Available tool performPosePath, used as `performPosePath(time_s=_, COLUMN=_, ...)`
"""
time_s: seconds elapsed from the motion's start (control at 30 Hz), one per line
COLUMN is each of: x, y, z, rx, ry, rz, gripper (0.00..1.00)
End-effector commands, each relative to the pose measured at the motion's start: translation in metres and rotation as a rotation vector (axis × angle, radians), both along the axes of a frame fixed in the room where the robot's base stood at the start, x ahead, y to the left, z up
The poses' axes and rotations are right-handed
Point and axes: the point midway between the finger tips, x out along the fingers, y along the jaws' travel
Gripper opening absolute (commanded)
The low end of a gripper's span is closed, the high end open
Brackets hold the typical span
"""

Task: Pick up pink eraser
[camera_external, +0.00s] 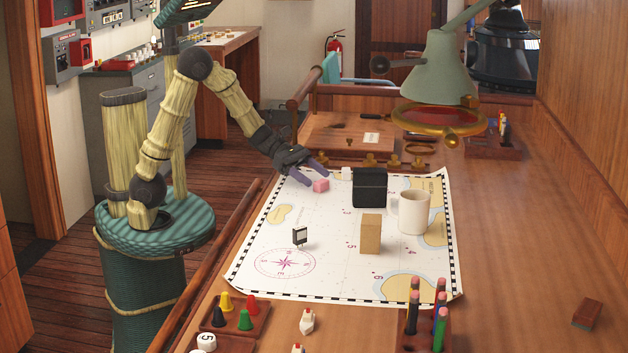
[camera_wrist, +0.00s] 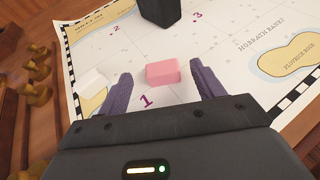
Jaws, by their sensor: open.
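The pink eraser (camera_external: 321,185) is a small block lying on the chart (camera_external: 330,265) near its far left part. In the wrist view the pink eraser (camera_wrist: 162,74) lies just beyond the printed number 1, between the two purple fingers. My gripper (camera_external: 313,172) reaches in from the left, low over the chart and close to the eraser. In the wrist view my gripper (camera_wrist: 162,82) is open, with a gap between each finger and the eraser. Nothing is held.
A black box (camera_external: 369,188), a white mug (camera_external: 414,212) and a tan block (camera_external: 371,234) stand on the chart. A small white block (camera_external: 346,173) sits near the eraser; it also shows in the wrist view (camera_wrist: 90,82). A green lamp (camera_external: 440,70) overhangs the table.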

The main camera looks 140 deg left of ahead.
Motion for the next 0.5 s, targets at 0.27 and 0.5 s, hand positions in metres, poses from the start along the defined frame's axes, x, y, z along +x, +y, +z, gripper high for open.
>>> performPosePath(time_s=0.27, x=0.029, y=0.007, z=-0.015, rx=0.002, ry=0.002, rz=-0.002, gripper=0.67)
performPosePath(time_s=0.5, x=0.029, y=0.007, z=-0.015, rx=0.002, ry=0.001, rz=-0.001, gripper=0.67)
